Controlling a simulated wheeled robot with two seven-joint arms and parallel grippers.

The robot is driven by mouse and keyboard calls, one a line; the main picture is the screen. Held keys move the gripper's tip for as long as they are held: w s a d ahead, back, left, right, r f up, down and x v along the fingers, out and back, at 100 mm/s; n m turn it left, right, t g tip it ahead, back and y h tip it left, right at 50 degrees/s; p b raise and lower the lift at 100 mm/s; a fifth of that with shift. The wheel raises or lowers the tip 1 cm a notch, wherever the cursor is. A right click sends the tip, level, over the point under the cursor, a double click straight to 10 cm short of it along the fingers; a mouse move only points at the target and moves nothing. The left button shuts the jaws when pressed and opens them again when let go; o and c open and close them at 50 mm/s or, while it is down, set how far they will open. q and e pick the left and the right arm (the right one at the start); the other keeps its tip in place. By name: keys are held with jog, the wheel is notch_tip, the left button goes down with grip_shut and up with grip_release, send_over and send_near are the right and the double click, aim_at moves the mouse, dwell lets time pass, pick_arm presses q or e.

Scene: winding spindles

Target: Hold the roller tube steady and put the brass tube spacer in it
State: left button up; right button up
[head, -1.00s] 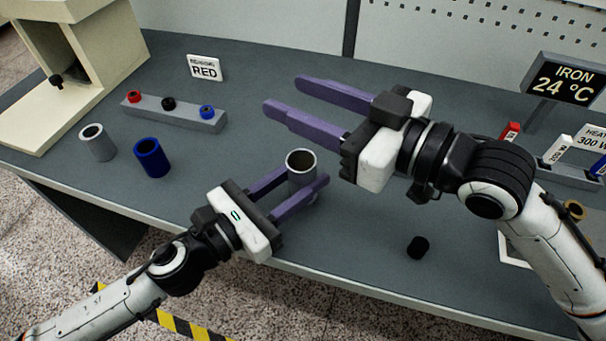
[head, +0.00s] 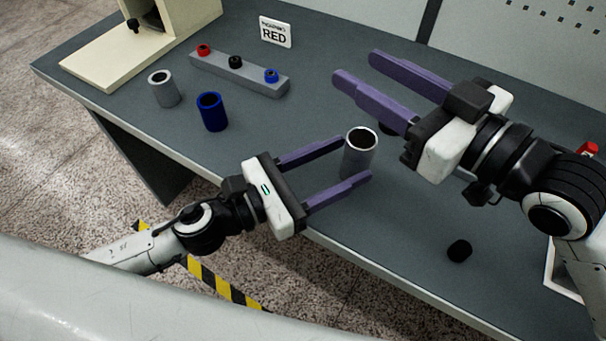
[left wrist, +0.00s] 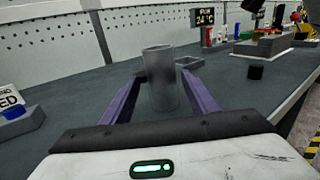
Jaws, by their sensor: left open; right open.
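The grey roller tube (head: 359,157) stands upright on the bench near its front edge. Its mouth is dark, and I cannot tell whether anything is inside. My left gripper (head: 354,159) is open, one finger on each side of the tube near the fingertips. The left wrist view shows the tube (left wrist: 161,82) between the spread purple fingers, with a gap at least on the right. My right gripper (head: 355,67) is open and empty, above the bench behind the tube. I cannot make out the brass tube spacer in the present views.
A grey tube (head: 164,90) and a blue tube (head: 211,113) stand at left. Behind them is a grey block (head: 238,75) with red, black and blue caps, and a RED sign (head: 275,32). A black cap (head: 459,250) lies at right.

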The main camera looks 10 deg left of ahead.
pick_arm(q)
jog(key=v, duration=0.9)
